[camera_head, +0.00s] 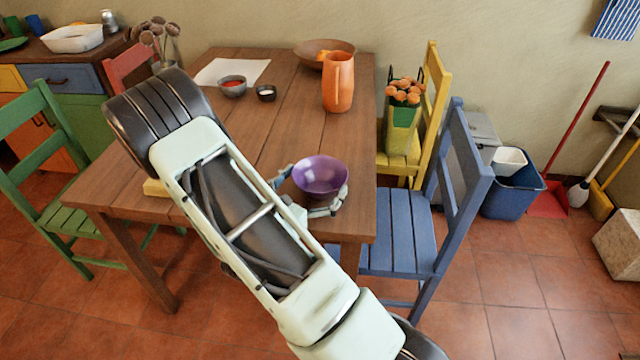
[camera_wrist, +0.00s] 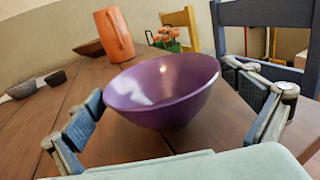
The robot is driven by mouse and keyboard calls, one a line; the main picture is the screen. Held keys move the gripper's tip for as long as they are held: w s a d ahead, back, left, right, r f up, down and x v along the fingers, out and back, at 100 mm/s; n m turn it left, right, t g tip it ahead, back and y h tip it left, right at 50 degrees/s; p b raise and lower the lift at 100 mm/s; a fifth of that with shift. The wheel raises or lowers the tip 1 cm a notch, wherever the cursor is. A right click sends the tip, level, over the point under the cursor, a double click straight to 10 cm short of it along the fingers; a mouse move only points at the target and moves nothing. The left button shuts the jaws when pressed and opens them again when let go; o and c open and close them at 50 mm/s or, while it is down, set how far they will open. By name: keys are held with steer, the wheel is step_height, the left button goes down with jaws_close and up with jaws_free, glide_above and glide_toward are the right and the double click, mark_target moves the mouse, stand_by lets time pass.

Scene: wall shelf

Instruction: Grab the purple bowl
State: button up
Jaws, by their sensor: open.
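The purple bowl (camera_head: 320,176) stands upright on the wooden table near its front right corner. In the wrist view the purple bowl (camera_wrist: 163,90) fills the middle, between the two spread fingers. My gripper (camera_head: 312,196) is low at the table's front edge, with a finger on either side of the bowl. In the wrist view my gripper (camera_wrist: 178,118) is open. I cannot tell whether either finger touches the bowl. My arm hides part of the table in the head view.
On the wooden table (camera_head: 300,120) stand an orange pitcher (camera_head: 338,82), a brown bowl (camera_head: 312,49), and two small bowls, one with red contents (camera_head: 232,88) and one dark (camera_head: 266,94). A blue chair (camera_head: 450,190) is close on the right. A yellow chair (camera_head: 436,95) stands behind it.

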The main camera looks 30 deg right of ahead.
steer(key=shift+x, duration=1)
steer(key=c, duration=1)
steer(key=shift+c, duration=0.4)
steer(key=shift+r, duration=0.15)
